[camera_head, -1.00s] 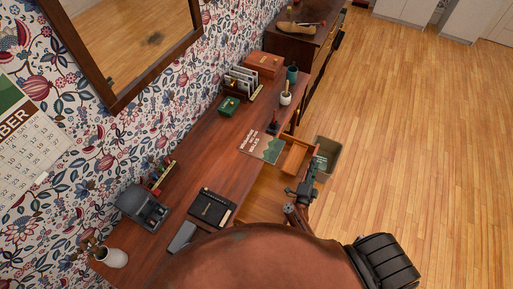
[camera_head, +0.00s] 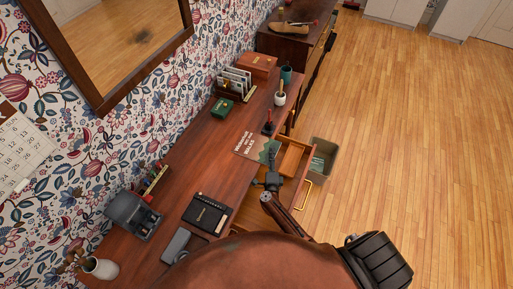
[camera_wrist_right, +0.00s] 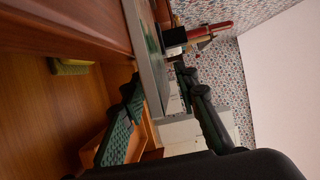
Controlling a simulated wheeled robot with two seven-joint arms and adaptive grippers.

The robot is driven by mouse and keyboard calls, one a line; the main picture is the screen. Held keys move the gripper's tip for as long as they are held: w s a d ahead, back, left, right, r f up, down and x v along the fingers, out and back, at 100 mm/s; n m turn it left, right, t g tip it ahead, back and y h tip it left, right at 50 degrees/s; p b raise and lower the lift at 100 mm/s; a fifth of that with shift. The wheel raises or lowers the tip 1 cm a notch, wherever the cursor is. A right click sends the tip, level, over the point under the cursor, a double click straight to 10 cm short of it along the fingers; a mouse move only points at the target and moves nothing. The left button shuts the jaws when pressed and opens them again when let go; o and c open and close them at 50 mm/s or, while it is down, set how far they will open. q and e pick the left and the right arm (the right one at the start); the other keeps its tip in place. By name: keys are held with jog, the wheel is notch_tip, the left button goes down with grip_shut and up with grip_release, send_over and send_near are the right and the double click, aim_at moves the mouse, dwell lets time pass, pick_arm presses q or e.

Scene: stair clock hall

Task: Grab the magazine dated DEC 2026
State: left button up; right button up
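The magazine (camera_head: 246,145), with a pale cover, white title and green shapes, lies flat at the desk's right edge. Its date is not readable. My right gripper (camera_head: 271,180) is at the desk edge by the magazine's near corner. In the right wrist view, the magazine's thin edge (camera_wrist_right: 146,55) sticks out past the desk edge. The fingers of my right gripper (camera_wrist_right: 160,78) stand apart on either side of it, and a gap shows beside it. My left gripper is not in view.
A drawer (camera_head: 310,166) stands open just beside the gripper, with a grey bin (camera_head: 327,150) beyond it. A dark stamp (camera_head: 268,128), a cup (camera_head: 279,98) and a black notebook (camera_head: 208,214) stand or lie on the desk. A large brown rounded surface covers the bottom.

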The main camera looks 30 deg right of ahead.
jog(key=shift+w+d, duration=0.3)
jog(key=shift+w, duration=0.2)
jog(key=shift+c, duration=0.7)
grip_shut()
